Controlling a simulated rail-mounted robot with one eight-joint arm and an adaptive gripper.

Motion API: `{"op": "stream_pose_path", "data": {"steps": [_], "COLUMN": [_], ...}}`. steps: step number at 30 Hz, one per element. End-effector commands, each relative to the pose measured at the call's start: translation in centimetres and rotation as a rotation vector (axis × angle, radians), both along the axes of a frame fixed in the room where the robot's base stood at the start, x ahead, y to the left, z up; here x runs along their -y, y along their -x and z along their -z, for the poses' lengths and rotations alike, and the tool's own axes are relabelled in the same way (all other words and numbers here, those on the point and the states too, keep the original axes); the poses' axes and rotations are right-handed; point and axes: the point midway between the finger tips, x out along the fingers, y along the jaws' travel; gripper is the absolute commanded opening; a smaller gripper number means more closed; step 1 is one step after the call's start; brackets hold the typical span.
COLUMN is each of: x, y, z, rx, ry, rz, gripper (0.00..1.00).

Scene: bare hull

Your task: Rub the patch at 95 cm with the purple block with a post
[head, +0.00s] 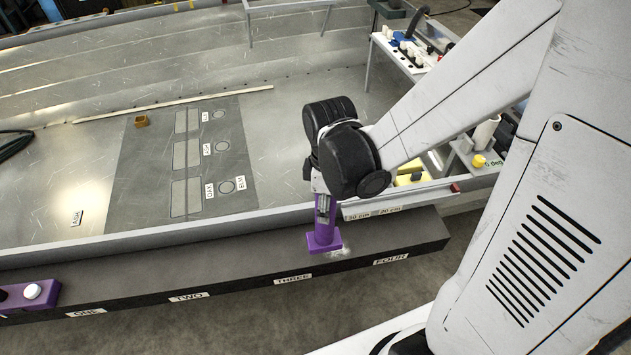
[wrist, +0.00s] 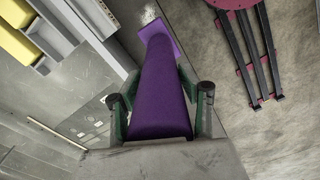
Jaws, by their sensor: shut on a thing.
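My gripper (head: 322,204) points down over the dark ledge (head: 220,270) along the hull's near side. It is shut on the post of the purple block (head: 324,241). The block's flat base is at the ledge's top, upright; I cannot tell whether it touches. In the wrist view the purple post (wrist: 160,95) runs between the fingers (wrist: 160,105), with the base beyond. A pale speckled patch (head: 342,253) shows beside the base's right edge, partly hidden by the block. No 95 cm mark is readable; a strip (head: 372,212) behind reads 30 cm and 20 cm.
The ledge front carries labels ONE, TWO, THREE (head: 293,279) and FOUR. A purple holder with a white knob (head: 32,291) sits at the ledge's left end. A grey mat (head: 150,190) lies inside the hull. The ledge between holder and block is clear.

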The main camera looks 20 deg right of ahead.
Motion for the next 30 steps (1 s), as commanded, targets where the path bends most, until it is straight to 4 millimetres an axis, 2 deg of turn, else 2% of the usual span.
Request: {"op": "stream_pose_path", "data": {"steps": [3, 9, 30], "x": [0.0, 0.0, 0.0], "y": [0.0, 0.0, -0.2], "z": [-1.4, -2.7, -2.3], "rx": [0.0, 0.0, 0.0], "ry": [0.0, 0.0, 0.0], "rz": [0.0, 0.0, 0.024], "gripper": [0.07, 0.07, 0.07]}}
